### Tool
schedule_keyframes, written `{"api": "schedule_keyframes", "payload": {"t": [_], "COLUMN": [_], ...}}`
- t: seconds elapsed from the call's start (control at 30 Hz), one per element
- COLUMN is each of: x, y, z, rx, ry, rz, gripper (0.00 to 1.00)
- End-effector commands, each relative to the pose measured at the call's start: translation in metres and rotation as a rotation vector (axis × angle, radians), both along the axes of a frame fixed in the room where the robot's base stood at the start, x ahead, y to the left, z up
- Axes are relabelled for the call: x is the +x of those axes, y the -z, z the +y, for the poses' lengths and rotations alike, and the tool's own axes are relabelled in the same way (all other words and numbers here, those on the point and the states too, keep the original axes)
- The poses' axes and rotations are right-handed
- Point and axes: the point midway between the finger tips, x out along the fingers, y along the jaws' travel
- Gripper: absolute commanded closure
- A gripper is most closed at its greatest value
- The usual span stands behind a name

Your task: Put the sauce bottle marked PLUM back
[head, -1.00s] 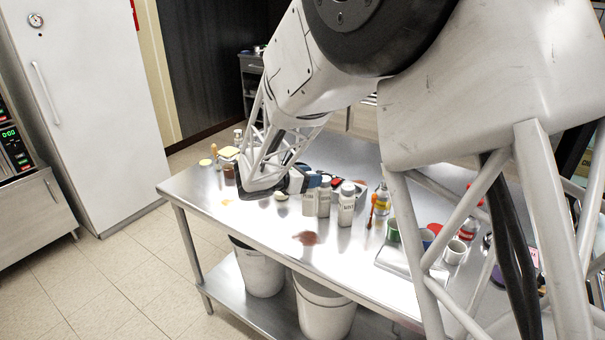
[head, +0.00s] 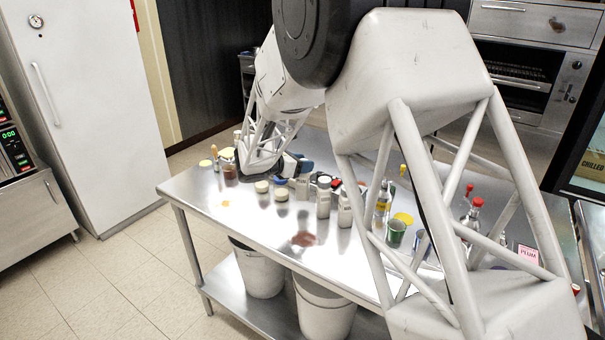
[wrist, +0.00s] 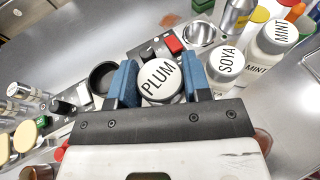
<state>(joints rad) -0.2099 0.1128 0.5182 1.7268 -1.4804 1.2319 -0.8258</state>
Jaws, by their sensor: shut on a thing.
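The PLUM sauce bottle shows its round white lettered cap (wrist: 159,77) between the blue fingers of my gripper (wrist: 161,88) in the wrist view. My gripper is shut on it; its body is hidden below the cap. In the head view my gripper (head: 295,166) is over the table's middle, the pale bottle (head: 302,188) under it. I cannot tell whether the bottle touches the table. A small PLUM sign (head: 528,253) stands at the table's right, partly framed by my arm.
SOYA (wrist: 226,62) and MINT (wrist: 272,45) bottles stand close right of my gripper in the wrist view. A black round cup (wrist: 103,77) is close left.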

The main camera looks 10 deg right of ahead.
Motion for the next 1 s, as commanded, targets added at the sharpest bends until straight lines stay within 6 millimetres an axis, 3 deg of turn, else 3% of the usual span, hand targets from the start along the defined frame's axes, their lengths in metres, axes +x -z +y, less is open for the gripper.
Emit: {"api": "schedule_keyframes", "payload": {"t": [0.23, 0.57, 1.0], "x": [0.0, 0.0, 0.0], "y": [0.004, 0.033, 0.037], "z": [0.0, 0.0, 0.0], "rx": [0.0, 0.0, 0.0], "ry": [0.0, 0.0, 0.0], "rz": [0.0, -0.001, 0.0], "gripper": [1.0, 1.0, 1.0]}}
